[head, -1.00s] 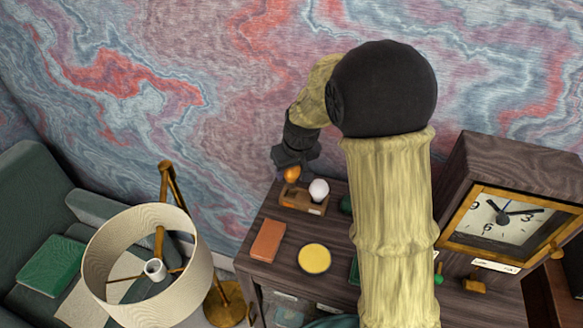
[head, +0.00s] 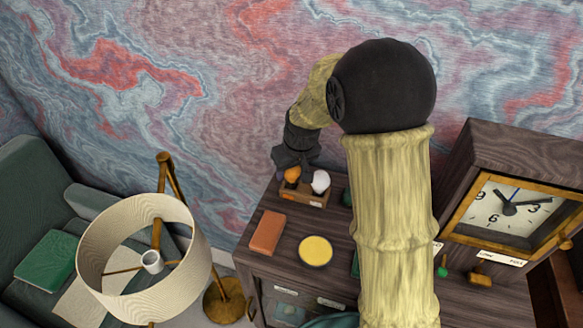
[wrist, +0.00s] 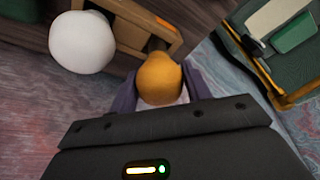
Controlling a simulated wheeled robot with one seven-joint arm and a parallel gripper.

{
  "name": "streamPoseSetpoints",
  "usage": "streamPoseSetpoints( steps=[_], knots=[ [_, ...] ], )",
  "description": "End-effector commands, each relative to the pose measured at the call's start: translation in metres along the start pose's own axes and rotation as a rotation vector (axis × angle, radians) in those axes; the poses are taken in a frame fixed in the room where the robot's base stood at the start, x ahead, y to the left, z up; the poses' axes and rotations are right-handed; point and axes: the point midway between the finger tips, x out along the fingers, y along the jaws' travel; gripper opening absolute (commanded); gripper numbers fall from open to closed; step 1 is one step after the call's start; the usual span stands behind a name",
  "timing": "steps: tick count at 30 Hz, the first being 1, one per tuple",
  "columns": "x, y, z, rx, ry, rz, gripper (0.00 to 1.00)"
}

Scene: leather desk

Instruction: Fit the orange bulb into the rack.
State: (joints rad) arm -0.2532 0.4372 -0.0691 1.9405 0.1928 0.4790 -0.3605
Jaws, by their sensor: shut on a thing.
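The orange bulb (head: 292,174) is at the wooden rack on the desk, its rounded end showing in the wrist view (wrist: 159,80). My gripper (head: 296,168) is shut on it, with a finger on either side of the bulb in the wrist view (wrist: 160,88). The wooden rack (head: 311,199) holds a white bulb (head: 320,181) to the right of the orange one. In the wrist view the rack (wrist: 133,27) has a dark opening just beyond the orange bulb. I cannot tell whether the orange bulb's base is inside it.
An orange-brown book (head: 267,232) and a yellow disc (head: 316,251) lie on the desk in front of the rack. A clock (head: 509,206) stands at the right. A lamp (head: 140,262) stands left of the desk. The wall is close behind my gripper.

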Motion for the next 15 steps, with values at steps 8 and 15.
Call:
streamPoseSetpoints(
  steps=[8, 15],
  knots=[
    [0.0090, 0.0014, 0.0030, 0.003, 0.000, 0.001, 0.26],
    [0.0105, 0.0008, 0.0033, 0.002, 0.001, 0.001, 0.26]
  ],
)
